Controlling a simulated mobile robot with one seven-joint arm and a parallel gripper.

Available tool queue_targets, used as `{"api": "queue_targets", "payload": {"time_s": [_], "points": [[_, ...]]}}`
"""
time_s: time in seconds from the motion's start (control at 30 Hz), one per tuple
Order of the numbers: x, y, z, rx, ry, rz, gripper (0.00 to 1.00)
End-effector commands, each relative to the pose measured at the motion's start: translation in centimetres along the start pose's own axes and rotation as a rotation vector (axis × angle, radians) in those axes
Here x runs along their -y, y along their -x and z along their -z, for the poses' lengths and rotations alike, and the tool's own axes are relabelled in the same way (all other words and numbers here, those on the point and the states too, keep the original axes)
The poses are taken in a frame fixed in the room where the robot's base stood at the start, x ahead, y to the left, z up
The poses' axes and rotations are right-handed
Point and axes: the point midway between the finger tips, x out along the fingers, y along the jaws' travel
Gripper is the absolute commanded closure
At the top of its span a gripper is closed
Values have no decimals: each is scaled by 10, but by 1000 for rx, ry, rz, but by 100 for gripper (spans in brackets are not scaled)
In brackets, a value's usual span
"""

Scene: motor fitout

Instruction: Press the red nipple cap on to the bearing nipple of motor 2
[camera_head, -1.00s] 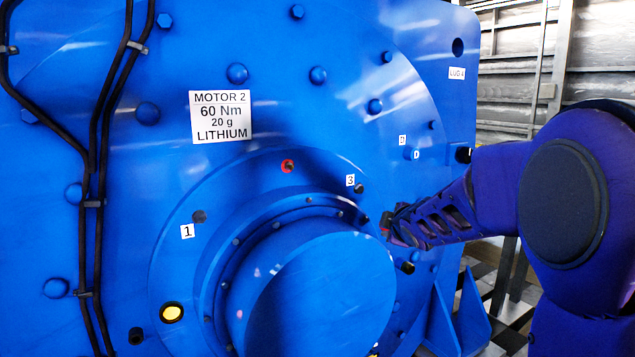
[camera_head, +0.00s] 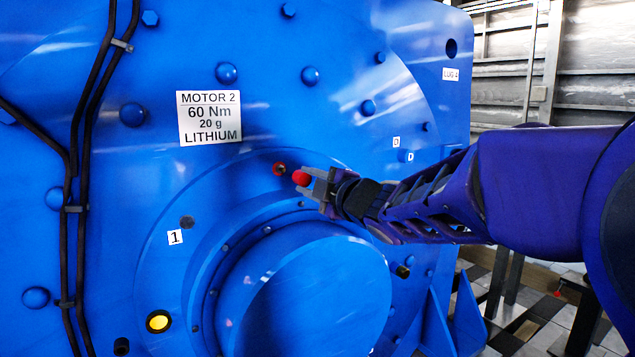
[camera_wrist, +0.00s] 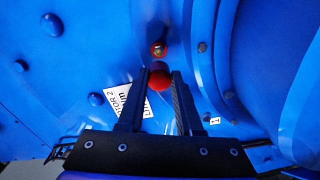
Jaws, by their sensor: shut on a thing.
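The red nipple cap (camera_head: 300,178) is between the fingertips of my gripper (camera_head: 312,185), which is shut on it. The cap also shows in the wrist view (camera_wrist: 159,78) at the tips of the two dark fingers (camera_wrist: 157,90). The bearing nipple (camera_head: 279,169) sits in a red ring on the blue face of motor 2 (camera_head: 60,250), just left of the cap in the head view. In the wrist view the nipple (camera_wrist: 159,48) is just beyond the cap. The cap appears apart from the nipple.
A round blue hub (camera_head: 310,290) bulges out below my gripper. A white motor label (camera_head: 210,118) is up and left. Dark bolts and a yellow round plug (camera_head: 158,321) are on the face. Black cables (camera_head: 75,180) run down the left side.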

Motion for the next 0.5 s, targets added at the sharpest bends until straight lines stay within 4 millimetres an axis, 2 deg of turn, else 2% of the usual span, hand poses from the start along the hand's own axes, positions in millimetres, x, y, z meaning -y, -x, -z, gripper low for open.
{"api": "queue_targets", "payload": {"time_s": [0.27, 0.5], "points": [[-4, 1, 0, 2, -16, 19, 100], [1, -22, -2, 1, -19, 20, 100]]}}
